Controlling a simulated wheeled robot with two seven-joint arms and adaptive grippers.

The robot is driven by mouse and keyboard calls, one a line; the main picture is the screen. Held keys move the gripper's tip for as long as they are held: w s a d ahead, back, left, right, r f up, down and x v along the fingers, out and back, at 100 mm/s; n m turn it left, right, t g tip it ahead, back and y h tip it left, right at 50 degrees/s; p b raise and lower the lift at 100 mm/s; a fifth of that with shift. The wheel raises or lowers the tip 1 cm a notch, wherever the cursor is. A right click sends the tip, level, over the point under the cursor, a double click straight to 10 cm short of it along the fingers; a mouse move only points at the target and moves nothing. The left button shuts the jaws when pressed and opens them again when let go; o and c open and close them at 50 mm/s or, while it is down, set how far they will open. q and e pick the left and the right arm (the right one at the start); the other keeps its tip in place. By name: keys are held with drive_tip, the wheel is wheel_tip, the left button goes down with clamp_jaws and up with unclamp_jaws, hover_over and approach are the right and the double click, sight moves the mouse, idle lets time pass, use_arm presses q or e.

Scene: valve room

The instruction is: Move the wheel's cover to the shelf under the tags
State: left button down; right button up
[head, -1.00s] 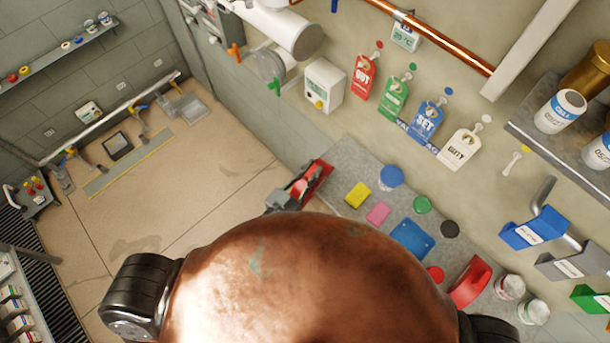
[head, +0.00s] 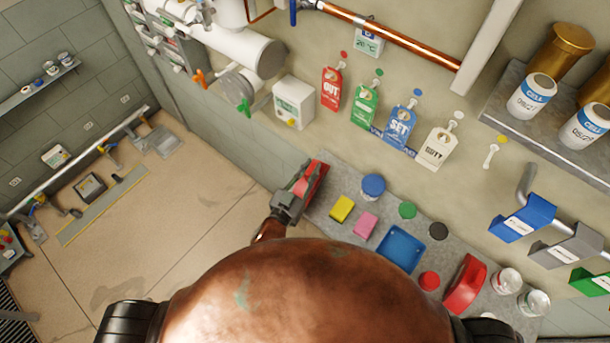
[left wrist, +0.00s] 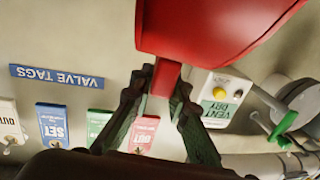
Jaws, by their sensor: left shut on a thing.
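My left gripper (head: 300,192) is shut on a red cover (head: 317,177). It holds the cover at the left end of the grey shelf (head: 325,208); I cannot tell whether they touch. In the left wrist view the cover (left wrist: 210,25) is large, and its narrow red part sits between the fingers of the gripper (left wrist: 163,85). Above the shelf hang a red tag (head: 331,88), a green tag (head: 364,105), a blue tag (head: 400,125) and a white tag (head: 437,148). The "VALVE TAGS" label (left wrist: 57,76) shows in the left wrist view. My right gripper is out of view.
The shelf holds a blue-lidded jar (head: 372,187), a yellow block (head: 342,208), a pink block (head: 365,224), a blue tray (head: 401,249) and another red object (head: 464,284). A white box (head: 293,102) is on the wall. Blue holder (head: 523,217) juts out at right.

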sight(301, 194)
use_arm(q)
drive_tip(key=shift+b+x, duration=0.3)
drive_tip(key=shift+x, duration=0.6)
drive_tip(key=shift+w+d+f+b, duration=0.45)
drive_tip(key=shift+f, duration=0.05)
drive_tip(key=shift+w+d+f+b, duration=0.3)
drive_tip(key=shift+f+b, duration=0.15)
drive_tip(key=shift+f, duration=0.15)
drive_tip(key=shift+w+d+f+b, duration=0.15)
drive_tip(key=shift+w+f+b, duration=0.15)
drive_tip(key=shift+f+b, duration=0.25)
drive_tip(key=c, duration=1.8)
unclamp_jaws()
drive_tip(key=shift+f, duration=0.1)
drive_tip(key=shift+o, duration=0.2)
drive_tip(key=v, duration=1.2)
